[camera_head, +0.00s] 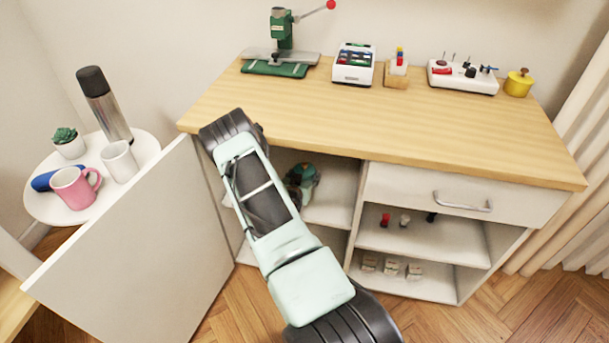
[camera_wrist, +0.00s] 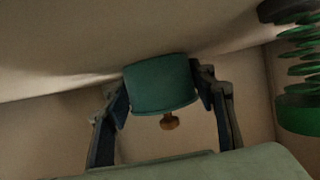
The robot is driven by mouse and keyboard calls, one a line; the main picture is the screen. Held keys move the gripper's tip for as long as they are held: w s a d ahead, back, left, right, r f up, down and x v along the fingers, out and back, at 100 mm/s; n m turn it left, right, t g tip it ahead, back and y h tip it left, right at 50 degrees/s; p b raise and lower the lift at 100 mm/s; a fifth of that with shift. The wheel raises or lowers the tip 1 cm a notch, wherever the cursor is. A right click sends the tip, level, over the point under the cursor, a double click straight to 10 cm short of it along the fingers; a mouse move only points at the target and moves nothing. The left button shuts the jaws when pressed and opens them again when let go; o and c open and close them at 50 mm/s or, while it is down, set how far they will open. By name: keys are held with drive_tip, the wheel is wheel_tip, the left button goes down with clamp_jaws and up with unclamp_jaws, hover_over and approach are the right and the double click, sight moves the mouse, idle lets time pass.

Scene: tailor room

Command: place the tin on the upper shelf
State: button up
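The tin (camera_wrist: 160,86) is a teal cylinder with a small brown knob, seen in the wrist view. It sits between the two fingers of my gripper (camera_wrist: 162,92), which press against its sides. The wrist picture looks turned over, with the knob pointing down in it. A pale flat surface lies close behind the tin; I cannot tell if they touch. The upper shelf (camera_head: 332,207) shows there in part.
A green ribbed object (camera_wrist: 300,75) stands near the tin. A teal and dark item (camera_head: 302,180) shows in the left compartment. The open cabinet door (camera_head: 140,255) is left of my arm. A side table (camera_head: 147,147) holds a flask and mugs. The worktop (camera_head: 390,125) is clear in front.

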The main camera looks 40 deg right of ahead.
drive_tip(key=o, duration=0.3)
drive_tip(key=shift+r, duration=0.1)
drive_tip(key=shift+r+p, duration=0.2)
drive_tip(key=shift+p, duration=0.1)
drive_tip(key=p+v, duration=0.2)
drive_tip(key=v, duration=1)
drive_tip(key=shift+f, duration=0.15)
